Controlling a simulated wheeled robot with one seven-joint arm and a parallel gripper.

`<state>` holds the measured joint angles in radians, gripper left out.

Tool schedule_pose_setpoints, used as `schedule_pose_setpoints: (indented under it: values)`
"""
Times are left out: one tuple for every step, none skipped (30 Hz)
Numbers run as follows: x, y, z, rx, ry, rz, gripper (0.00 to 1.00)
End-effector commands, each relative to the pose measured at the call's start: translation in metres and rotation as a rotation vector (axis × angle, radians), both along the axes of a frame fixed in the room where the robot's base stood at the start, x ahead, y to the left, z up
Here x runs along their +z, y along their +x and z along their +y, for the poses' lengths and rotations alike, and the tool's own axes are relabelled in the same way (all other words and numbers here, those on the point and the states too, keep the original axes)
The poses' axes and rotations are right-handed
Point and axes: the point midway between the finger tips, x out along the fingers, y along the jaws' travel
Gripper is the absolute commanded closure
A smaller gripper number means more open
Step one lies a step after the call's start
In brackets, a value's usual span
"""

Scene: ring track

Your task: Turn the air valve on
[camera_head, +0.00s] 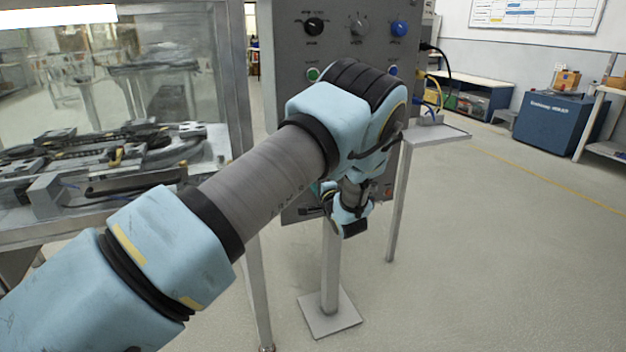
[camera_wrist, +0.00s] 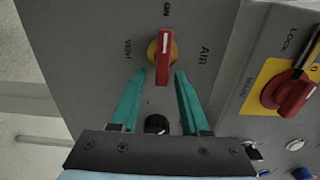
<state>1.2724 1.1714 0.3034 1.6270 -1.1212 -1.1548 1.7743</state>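The air valve (camera_wrist: 165,48) shows in the wrist view on the grey panel (camera_wrist: 85,40). It has a red handle on a round yellow base, lettered AIR, ON and VENT. The handle lies upright in the picture, with ON above its upper end and VENT to its left. My gripper (camera_wrist: 160,74) is open, its teal fingertips on either side of the handle's lower end with gaps showing; I cannot tell the depth between them. In the head view my gripper (camera_head: 349,222) is low before the panel (camera_head: 285,50), and my arm hides the valve.
A red main switch (camera_wrist: 288,92) on a yellow plate is right of the valve. A black knob (camera_wrist: 157,124) shows between my fingers. In the head view, a glass-walled bench (camera_head: 215,150) stands left and a small shelf (camera_head: 440,133) right.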

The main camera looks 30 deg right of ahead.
Motion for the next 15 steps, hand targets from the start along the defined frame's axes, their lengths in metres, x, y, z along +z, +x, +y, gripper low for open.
schedule_pose_setpoints:
  values:
    - [0.000,0.000,0.000,0.000,-0.001,-0.001,0.51]
    - [0.000,0.000,0.000,0.000,-0.001,-0.001,0.51]
    - [0.001,0.000,0.000,0.000,-0.001,-0.001,0.51]
    - [0.001,0.000,0.000,0.000,-0.001,-0.001,0.51]
    - [0.001,0.000,0.000,0.000,-0.001,-0.001,0.51]
    - [0.001,0.000,0.000,-0.001,-0.001,-0.002,0.51]
    - [0.001,0.000,0.000,-0.001,-0.001,-0.002,0.51]
    - [0.001,-0.001,-0.001,-0.001,-0.001,-0.002,0.51]
    - [0.001,-0.003,0.000,-0.001,-0.001,-0.002,0.51]
    - [0.001,-0.005,0.000,-0.001,-0.001,-0.002,0.51]
    - [0.000,-0.008,0.000,-0.002,-0.002,-0.001,0.51]
    - [0.000,-0.013,0.000,-0.002,-0.001,-0.001,0.51]
    - [0.000,-0.018,0.000,-0.003,-0.001,-0.001,0.51]
    - [0.000,-0.023,0.001,-0.003,-0.001,0.000,0.51]
    - [0.000,-0.030,0.002,-0.004,-0.001,0.000,0.51]
